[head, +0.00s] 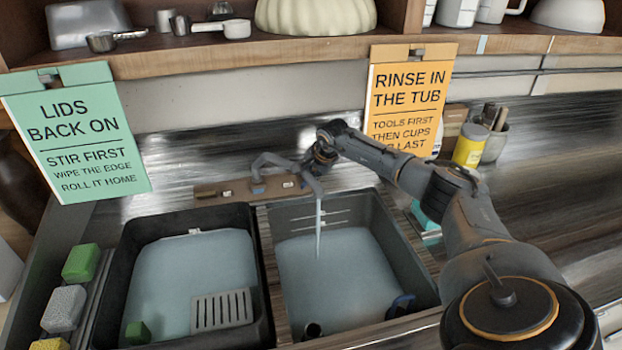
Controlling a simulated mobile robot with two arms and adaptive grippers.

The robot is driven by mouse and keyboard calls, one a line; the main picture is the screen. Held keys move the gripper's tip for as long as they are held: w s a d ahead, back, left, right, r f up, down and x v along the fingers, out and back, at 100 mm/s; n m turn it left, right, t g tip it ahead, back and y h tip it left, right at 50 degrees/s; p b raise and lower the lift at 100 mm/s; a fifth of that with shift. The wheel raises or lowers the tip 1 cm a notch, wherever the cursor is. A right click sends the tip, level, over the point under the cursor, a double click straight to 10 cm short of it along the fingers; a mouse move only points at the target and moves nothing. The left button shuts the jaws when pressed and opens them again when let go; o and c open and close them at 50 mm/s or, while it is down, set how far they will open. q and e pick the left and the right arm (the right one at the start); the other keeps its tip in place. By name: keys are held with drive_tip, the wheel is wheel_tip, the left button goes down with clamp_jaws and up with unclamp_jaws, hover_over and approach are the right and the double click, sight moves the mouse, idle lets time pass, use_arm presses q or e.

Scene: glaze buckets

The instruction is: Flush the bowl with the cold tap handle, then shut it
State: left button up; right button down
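The grey tap (268,162) rises from a brown strip (208,190) behind two sunken basins. A stream of water (318,228) falls into the right basin (405,262), which holds pale blue water. A small light fitting (288,184) sits on the strip right of the tap's base; I cannot tell whether it is the cold handle. My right arm reaches in from the right, and its gripper (312,168) is at the spout end of the tap. Its fingers overlap the tap, so their opening and any contact are unclear. My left gripper is out of view.
The left basin (258,262) holds water, a grey slotted plate (222,310) and a green block (138,332). Sponges (82,263) lie at the left. Two hanging signs (75,135) (408,95) and a shelf (250,55) are above. A yellow can (470,146) stands behind my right arm.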

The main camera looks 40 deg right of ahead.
drive_tip(key=m+b, duration=0.2)
drive_tip(key=m, duration=0.1)
drive_tip(key=m+b, duration=0.1)
drive_tip(key=m, duration=0.1)
drive_tip(key=shift+s+f+t+b, duration=0.3)
drive_tip(key=shift+f+t, duration=0.05)
drive_tip(key=shift+t, duration=0.05)
drive_tip(key=shift+s+m+b, duration=0.1)
drive_tip(key=shift+m+b, duration=0.7)
drive_tip(key=shift+m, duration=0.8)
drive_tip(key=c, duration=1.4)
unclamp_jaws()
drive_tip(key=shift+t, duration=0.3)
drive_tip(key=shift+r, duration=0.15)
drive_tip(key=v, duration=1.2)
drive_tip(key=shift+a, duration=0.1)
